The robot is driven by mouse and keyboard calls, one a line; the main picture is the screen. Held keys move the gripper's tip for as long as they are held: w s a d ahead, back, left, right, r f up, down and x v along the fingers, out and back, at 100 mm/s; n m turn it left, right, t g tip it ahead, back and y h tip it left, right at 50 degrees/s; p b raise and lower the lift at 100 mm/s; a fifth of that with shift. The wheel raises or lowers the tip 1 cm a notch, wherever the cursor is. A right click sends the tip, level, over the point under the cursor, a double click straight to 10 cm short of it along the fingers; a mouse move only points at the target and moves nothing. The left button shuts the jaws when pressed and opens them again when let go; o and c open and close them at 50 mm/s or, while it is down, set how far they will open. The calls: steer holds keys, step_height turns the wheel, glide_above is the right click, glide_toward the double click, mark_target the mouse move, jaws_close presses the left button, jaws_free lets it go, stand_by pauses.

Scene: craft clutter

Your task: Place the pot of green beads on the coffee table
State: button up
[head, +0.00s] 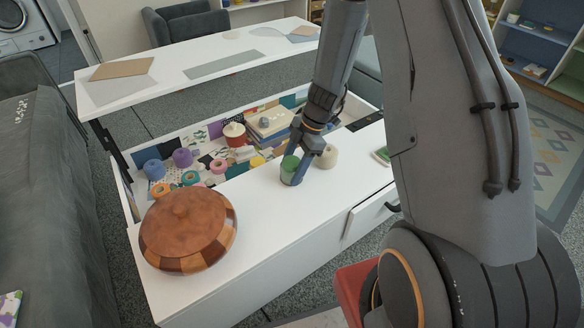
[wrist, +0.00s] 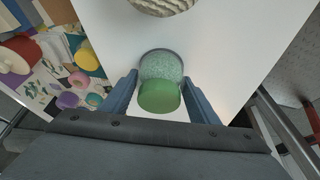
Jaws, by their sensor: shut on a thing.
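The pot of green beads (head: 289,170) is a small clear jar of pale green beads with a green lid. My gripper (head: 294,173) is shut on it, with one blue finger on each side. In the wrist view the pot (wrist: 160,97) sits upright between the fingers (wrist: 162,92). The pot is at the white front surface of the coffee table (head: 262,215), close to the edge of its open compartment. I cannot tell whether its base touches the surface or is slightly above it.
A cream ball of twine (head: 327,156) stands just beside the pot. A large wooden lidded bowl (head: 188,228) is at the left. The open compartment holds yarn, tape rolls and a red pot (head: 235,134). The raised tabletop (head: 200,62) lies behind. White surface between pot and bowl is clear.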

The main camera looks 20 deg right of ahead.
steer(key=o, duration=1.2)
steer(key=shift+r, duration=0.1)
steer(key=s+p+v, duration=0.1)
steer(key=p+v, duration=0.1)
steer(key=v, duration=0.9)
step_height(320, 180, up, 7)
steer(key=m, duration=0.3)
glide_above(293, 174)
steer(key=s+a+r+m+h, duration=0.1)
steer(key=s+a+r+m, duration=0.1)
steer(key=s+r+m, duration=0.2)
steer(key=s+a+r+m+h, duration=0.1)
steer(key=s+a+r+m, duration=0.2)
steer(key=s, duration=0.8)
steer(key=s+a+r+m+h, duration=0.2)
steer(key=s+r+m, duration=0.3)
steer(key=s, duration=0.3)
steer(key=shift+a+r+m+t, duration=0.3)
steer(key=shift+a+m, duration=0.25)
steer(key=shift+m, duration=0.05)
